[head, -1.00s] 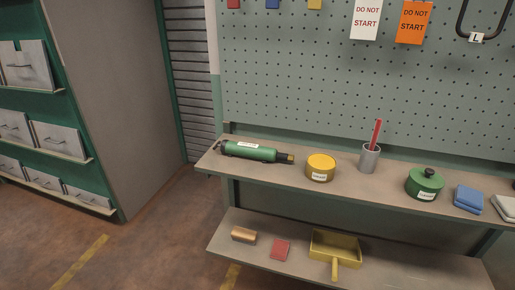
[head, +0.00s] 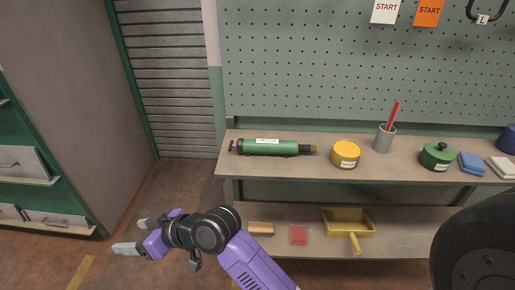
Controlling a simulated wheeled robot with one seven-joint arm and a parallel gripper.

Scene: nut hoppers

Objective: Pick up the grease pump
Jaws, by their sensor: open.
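The grease pump (head: 272,147) is a green cylinder with a white label, a dark left end and a dark, brass-tipped right end. It lies on its side on the upper shelf (head: 300,170), near the shelf's left end. My gripper (head: 133,234) is at the lower left, with two grey fingers apart and nothing between them. It is in front of the bench, lower in the picture and left of the pump, not touching it. My purple arm covers part of the lower shelf's left end.
Right of the pump stand a yellow tin (head: 345,154), a grey cup (head: 384,139) with a red stick, a green lidded pot (head: 436,156) and folded cloths (head: 472,164). The lower shelf (head: 405,243) holds a yellow dustpan (head: 348,222), a red block (head: 299,235) and a brush (head: 261,228). A pegboard (head: 360,70) stands behind.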

